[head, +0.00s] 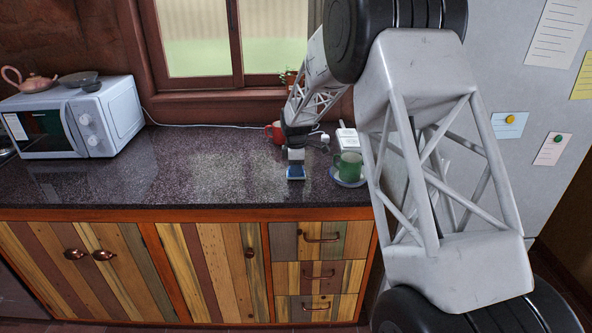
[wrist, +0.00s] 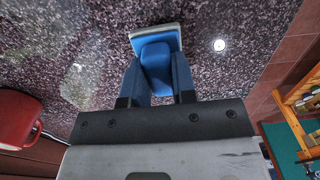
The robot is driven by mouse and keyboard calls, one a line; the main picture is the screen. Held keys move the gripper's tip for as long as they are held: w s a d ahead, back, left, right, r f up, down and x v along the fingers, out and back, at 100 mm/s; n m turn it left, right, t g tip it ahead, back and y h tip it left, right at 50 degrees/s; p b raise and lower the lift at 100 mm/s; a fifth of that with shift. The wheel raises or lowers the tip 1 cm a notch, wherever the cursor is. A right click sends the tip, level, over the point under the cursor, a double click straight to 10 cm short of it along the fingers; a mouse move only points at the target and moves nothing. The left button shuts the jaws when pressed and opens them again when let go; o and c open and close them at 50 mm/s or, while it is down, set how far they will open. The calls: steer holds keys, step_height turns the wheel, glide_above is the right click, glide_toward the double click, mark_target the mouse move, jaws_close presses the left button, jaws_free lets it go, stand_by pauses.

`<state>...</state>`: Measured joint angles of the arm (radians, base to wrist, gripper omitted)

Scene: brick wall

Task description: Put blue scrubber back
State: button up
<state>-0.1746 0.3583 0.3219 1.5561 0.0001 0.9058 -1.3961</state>
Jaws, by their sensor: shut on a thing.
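The blue scrubber (wrist: 155,56) is between my gripper's two blue fingers in the wrist view, with a pale edge at its far end. My gripper (head: 296,165) is shut on it. In the head view the scrubber (head: 296,173) shows as a small blue patch below my gripper, over the front part of the dark speckled counter (head: 190,165). I cannot tell whether the scrubber touches the counter.
A green mug (head: 348,165) on a saucer (head: 346,182) stands just right of my gripper. A red mug (head: 274,132) and a white object (head: 347,139) are behind. A microwave (head: 75,118) stands at left. The counter's middle is clear.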

steer(key=shift+f, duration=0.3)
steer(key=shift+f, duration=0.1)
steer(key=o, duration=0.9)
step_height(320, 180, up, 12)
steer(key=shift+r, duration=0.1)
stand_by(0.4)
stand_by(0.7)
